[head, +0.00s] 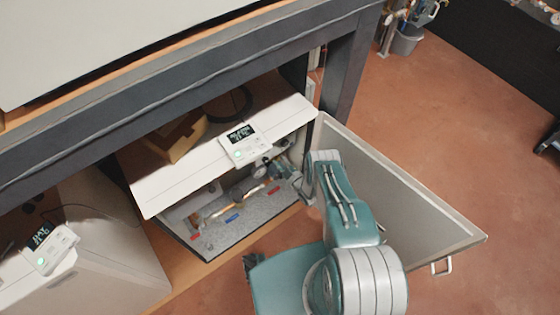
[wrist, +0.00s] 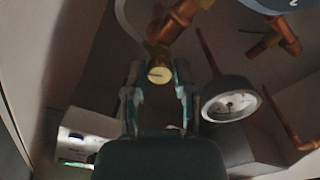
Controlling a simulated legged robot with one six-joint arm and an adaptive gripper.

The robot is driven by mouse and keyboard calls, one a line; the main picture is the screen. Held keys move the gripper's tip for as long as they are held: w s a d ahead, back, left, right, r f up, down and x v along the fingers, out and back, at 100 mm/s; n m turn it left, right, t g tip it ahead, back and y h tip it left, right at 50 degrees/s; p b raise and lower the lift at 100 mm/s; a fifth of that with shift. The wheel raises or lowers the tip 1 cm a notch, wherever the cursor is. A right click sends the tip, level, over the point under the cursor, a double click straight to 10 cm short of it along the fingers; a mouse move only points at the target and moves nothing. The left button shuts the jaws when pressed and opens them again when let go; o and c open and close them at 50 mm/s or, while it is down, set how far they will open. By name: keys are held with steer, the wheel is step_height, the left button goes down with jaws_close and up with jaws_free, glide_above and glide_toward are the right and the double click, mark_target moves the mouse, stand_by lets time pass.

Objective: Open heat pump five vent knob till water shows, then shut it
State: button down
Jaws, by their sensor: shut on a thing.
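The open heat pump unit (head: 165,190) stands under the bench, its white top panel bearing a control display (head: 245,145). Its number cannot be read. In the wrist view a small round brass vent knob (wrist: 159,75) with a slot mark sits at the end of copper pipework, between the fingertips of my gripper (wrist: 158,80). The fingers are shut on the knob, one on each side. In the head view my teal arm reaches into the unit from the right, and the fingertips cannot be made out clearly there. I see no water at the knob.
A round pressure gauge (wrist: 230,100) is close to the right of the fingers. Copper pipes (wrist: 275,35) run above it. The open door (head: 405,195) stands to the right of my arm. Another unit with a display (head: 48,248) is at the lower left. Floor is clear beyond the door.

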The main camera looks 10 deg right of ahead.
steer(key=shift+a+n, duration=0.1)
steer(key=shift+n, duration=1.1)
steer(key=shift+c, duration=2.2)
jaws_free()
steer(key=shift+a, duration=0.1)
steer(key=v, duration=1.2)
steer(key=shift+f, duration=0.15)
